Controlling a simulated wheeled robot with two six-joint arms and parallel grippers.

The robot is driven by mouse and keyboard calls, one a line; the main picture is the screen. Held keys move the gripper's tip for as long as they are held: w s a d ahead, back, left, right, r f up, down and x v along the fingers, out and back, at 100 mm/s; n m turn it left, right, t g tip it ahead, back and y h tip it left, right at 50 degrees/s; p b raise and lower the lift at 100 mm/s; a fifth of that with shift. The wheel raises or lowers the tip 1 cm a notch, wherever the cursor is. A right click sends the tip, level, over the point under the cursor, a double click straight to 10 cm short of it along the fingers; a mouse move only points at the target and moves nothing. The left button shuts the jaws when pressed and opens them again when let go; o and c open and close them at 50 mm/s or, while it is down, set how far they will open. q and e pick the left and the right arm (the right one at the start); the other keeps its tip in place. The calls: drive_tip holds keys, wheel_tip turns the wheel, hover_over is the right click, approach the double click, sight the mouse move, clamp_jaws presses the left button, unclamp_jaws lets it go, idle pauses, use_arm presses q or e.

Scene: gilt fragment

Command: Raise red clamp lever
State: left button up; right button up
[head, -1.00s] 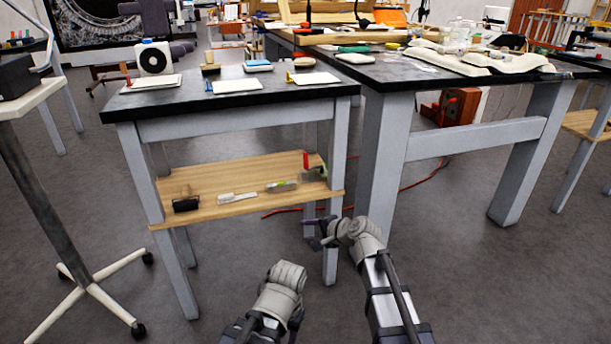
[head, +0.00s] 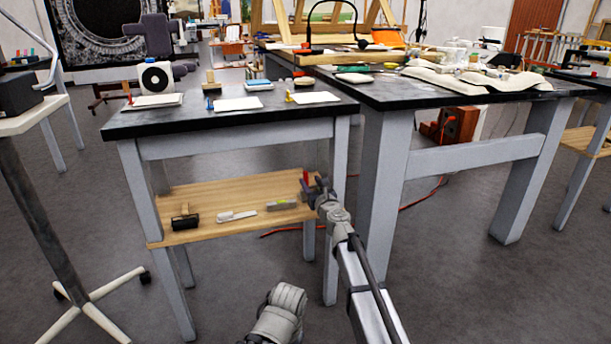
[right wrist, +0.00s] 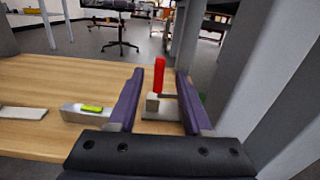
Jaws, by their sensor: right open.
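The red clamp lever (right wrist: 159,76) stands nearly upright on a small grey clamp (right wrist: 153,104) in the right wrist view. In the head view the lever (head: 306,178) shows at the right end of the wooden lower shelf (head: 205,195), with most of the clamp hidden behind my right gripper. My right gripper (right wrist: 160,72) is open, its two purple fingers to the left and right of the lever in the picture. No finger visibly closes on it. My left arm's grey link shows low in the head view, but its gripper is out of frame.
On the shelf lie a black roller (head: 184,218), a white brush (head: 237,215) and a grey block (head: 281,204) with a yellow-green top. Table legs (head: 340,160) stand close on the right. The black tabletop (head: 220,118) is above the shelf.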

sight(306, 175)
drive_tip(key=x, duration=0.6)
drive_tip(key=shift+w, duration=0.15)
clamp_jaws()
idle(0.4)
